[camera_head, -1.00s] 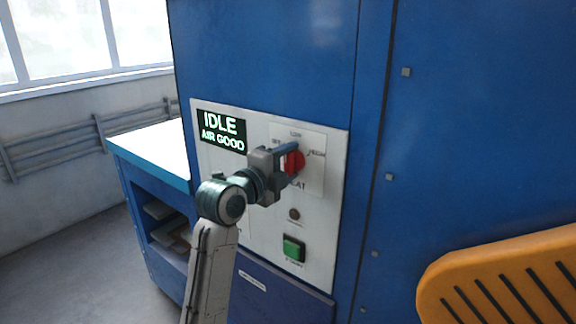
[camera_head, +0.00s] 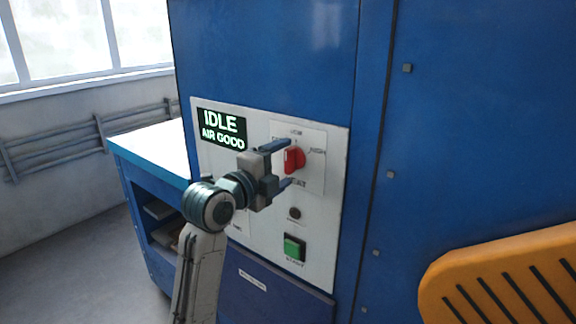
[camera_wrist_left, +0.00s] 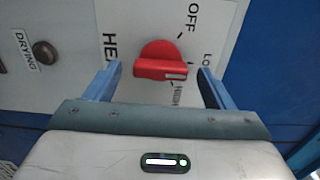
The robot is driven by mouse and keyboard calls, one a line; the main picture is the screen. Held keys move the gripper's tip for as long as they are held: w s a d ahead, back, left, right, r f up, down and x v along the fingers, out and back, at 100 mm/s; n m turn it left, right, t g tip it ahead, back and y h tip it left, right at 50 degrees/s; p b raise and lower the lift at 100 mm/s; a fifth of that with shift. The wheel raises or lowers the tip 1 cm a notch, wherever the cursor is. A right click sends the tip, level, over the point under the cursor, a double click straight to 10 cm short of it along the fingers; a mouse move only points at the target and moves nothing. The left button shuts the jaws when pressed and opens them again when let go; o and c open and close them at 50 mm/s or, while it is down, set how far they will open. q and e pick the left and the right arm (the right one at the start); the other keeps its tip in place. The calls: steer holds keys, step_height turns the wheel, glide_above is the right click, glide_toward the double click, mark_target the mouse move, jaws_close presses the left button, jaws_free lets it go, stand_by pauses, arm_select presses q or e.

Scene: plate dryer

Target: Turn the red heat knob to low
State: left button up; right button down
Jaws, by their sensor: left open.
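The red heat knob (camera_head: 293,160) is on the white control panel; it also shows in the left wrist view (camera_wrist_left: 160,60). Its raised bar stands roughly upright in the head view. In the wrist view the bar's white-marked end points right, roughly toward the partly hidden LOW label (camera_wrist_left: 207,58). OFF (camera_wrist_left: 194,15) and HIGH (camera_wrist_left: 178,94) are printed to either side. My left gripper (camera_head: 284,164) is open and empty, with one finger above and one below the knob, apparently apart from it. My right gripper is not in view.
The panel (camera_head: 325,225) is on a blue machine (camera_head: 460,120). Its display (camera_head: 221,129) reads IDLE, AIR GOOD. A green button (camera_head: 294,247) and a small dark button (camera_head: 294,213) sit below the knob. A blue-framed bench (camera_head: 150,150) stands left; an orange slotted panel (camera_head: 440,270) is at lower right.

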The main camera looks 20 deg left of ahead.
arm_select(q)
steer(key=b+v, duration=0.2)
steer(key=v, duration=0.6)
